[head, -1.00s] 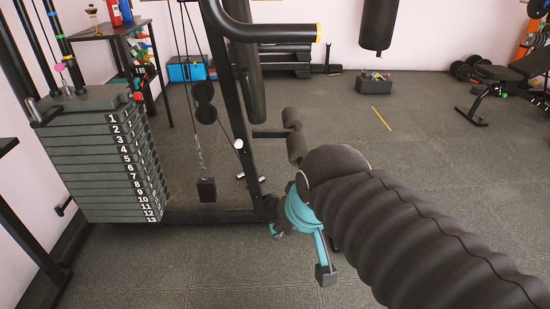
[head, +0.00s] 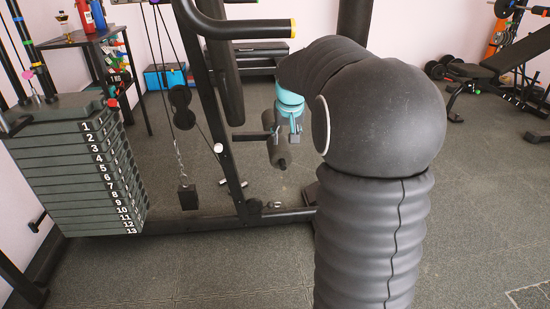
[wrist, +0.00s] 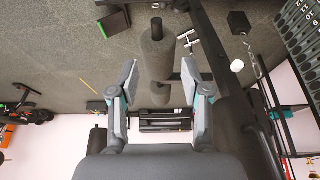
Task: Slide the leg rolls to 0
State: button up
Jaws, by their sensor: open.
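The leg rolls (head: 277,153) are a dark grey foam cylinder on a short bar, low on the gym machine's black frame. In the wrist view the foam roll (wrist: 157,52) runs lengthwise, lined up with the gap between my fingers. My gripper (head: 294,138), with teal parts, is right by the leg rolls in the head view, partly overlapping them. In the wrist view my gripper (wrist: 160,75) has its two grey fingers spread, one to each side of the roll. I cannot tell whether either finger touches it. My arm hides the area right of the roll.
The numbered weight stack (head: 75,165) stands at the left, with a small black weight (head: 187,196) hanging on a chain. The machine's upright post (head: 212,100) and base bar are close left of the gripper. A bench (head: 500,75) stands far right. Open floor lies in front.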

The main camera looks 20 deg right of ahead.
aim_at(283, 163)
jog(key=x, duration=0.9)
jog(key=b+x, duration=0.1)
jog(key=x, duration=0.4)
jog(key=shift+w+d+f, duration=0.2)
jog(key=shift+w+d, duration=0.15)
jog(key=shift+d, duration=0.1)
grip_shut()
